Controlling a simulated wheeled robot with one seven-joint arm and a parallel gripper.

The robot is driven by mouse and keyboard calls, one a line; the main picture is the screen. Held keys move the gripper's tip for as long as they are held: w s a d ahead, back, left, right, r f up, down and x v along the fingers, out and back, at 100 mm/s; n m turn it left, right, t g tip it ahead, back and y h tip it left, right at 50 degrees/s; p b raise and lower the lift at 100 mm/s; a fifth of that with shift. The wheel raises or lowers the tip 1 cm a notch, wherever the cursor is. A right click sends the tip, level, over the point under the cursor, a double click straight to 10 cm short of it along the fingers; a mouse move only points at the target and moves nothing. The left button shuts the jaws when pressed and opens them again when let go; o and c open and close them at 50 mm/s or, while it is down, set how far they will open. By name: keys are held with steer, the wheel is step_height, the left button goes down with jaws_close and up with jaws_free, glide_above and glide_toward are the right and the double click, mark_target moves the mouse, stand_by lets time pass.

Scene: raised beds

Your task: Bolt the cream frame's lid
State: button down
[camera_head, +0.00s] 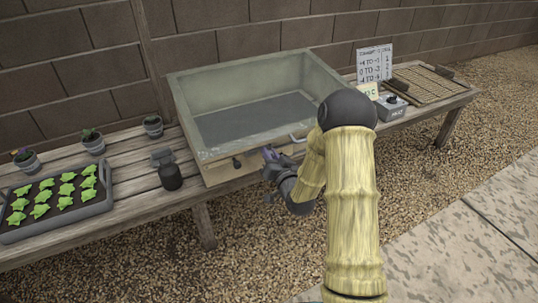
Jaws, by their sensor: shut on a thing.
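The cream frame (222,173) is a box on the wooden bench, with a pale front wall. Its lid (182,110) shows as a weathered grey-green surround with a dark grey middle; I cannot tell whether it is fully down. A light handle (298,138) is at the lid's front right. A small dark fitting (237,163) is on the front wall, left of my gripper. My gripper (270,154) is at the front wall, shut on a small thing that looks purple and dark. The jaws hide most of it, so I cannot tell whether it is the bolt.
A tray of seedlings (58,204), a dark bottle (170,176) and several small pots (93,142) stand left on the bench. A sign (374,63), a grey box (391,107) and a slatted tray (430,88) are on the right. Gravel lies in front.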

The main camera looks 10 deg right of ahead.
steer(key=shift+a, duration=0.3)
steer(key=c, duration=1.5)
jaws_free()
steer(key=shift+s, duration=0.1)
steer(key=shift+o, duration=1)
steer(key=shift+d, duration=0.1)
steer(key=s+d+p, duration=0.3)
steer(key=s+p, duration=0.7)
steer(key=s, duration=0.7)
steer(key=shift+p, duration=0.4)
steer(key=shift+d, duration=0.1)
